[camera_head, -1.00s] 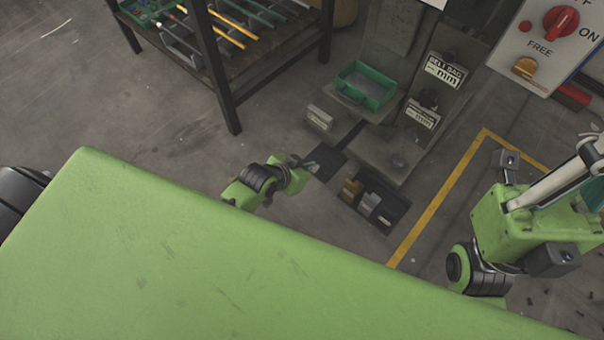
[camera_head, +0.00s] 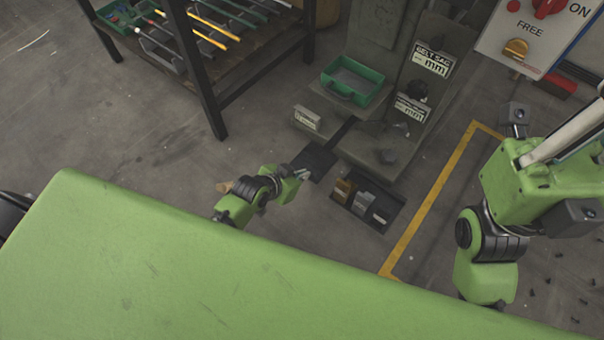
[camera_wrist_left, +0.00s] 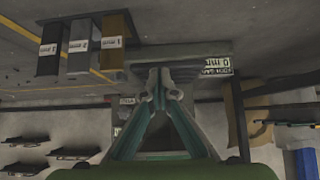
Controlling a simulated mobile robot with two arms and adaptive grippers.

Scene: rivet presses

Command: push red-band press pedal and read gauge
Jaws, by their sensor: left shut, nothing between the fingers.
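A grey press (camera_head: 385,150) stands at the back centre, with "mm" label plates (camera_head: 432,60) and (camera_head: 412,108) on its column. I see no red band on it. A dark flat plate (camera_head: 316,158), which looks like the pedal, lies low at its front left. My left gripper (camera_head: 305,173) is shut and empty at the plate's near edge; contact cannot be told. In the left wrist view its fingertips (camera_wrist_left: 165,76) meet in front of a grey block with a "0 mm" label (camera_wrist_left: 216,64). My right arm is at the right; its fingers are not in view.
A black tray (camera_head: 394,213) with several labelled blocks (camera_wrist_left: 80,48) lies right of the plate. A green bin (camera_head: 352,82) sits on the press. A tool shelf (camera_head: 215,105) stands left. A control panel (camera_head: 530,45) with a red knob is at upper right. A yellow line (camera_head: 430,205) marks the floor.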

